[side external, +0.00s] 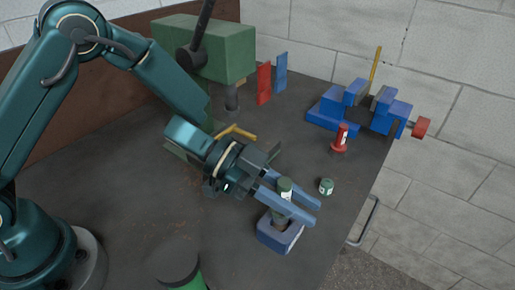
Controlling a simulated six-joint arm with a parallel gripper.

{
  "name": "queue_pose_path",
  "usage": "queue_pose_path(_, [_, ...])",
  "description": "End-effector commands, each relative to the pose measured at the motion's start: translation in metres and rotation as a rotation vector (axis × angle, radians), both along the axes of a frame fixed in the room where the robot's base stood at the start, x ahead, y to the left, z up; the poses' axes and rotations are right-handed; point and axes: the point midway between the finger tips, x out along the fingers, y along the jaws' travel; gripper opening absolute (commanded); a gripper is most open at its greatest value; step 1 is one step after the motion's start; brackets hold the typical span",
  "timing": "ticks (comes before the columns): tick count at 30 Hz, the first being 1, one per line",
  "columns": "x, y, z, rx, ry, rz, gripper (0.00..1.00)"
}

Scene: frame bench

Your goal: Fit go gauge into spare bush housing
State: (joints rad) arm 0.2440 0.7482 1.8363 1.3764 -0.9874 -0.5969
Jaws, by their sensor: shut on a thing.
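My gripper (315,213) is shut on the go gauge (285,187), a green cylinder with a pale label. The gauge stands about upright between the two blue-grey fingers, and its top rises above them. Below the fingers is the blue block I take for the spare bush housing (279,239), near the bench's front right edge. The gauge's lower end is at the housing's dark opening. The near finger partly hides it, so I cannot tell whether it is inside or just above.
A short green cylinder (326,186) and a red flanged gauge (341,139) stand to the right. A blue vise (360,106), upright red plate (264,83) and blue plate (280,72), and a green machine (205,47) are behind. The bench's right edge is close to the housing.

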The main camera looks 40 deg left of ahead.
Motion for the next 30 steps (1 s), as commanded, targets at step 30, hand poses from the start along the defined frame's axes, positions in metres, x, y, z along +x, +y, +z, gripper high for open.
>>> queue_pose_path(30, [0.0002,0.0,-0.0051,0.0,0.001,0.0,0.0])
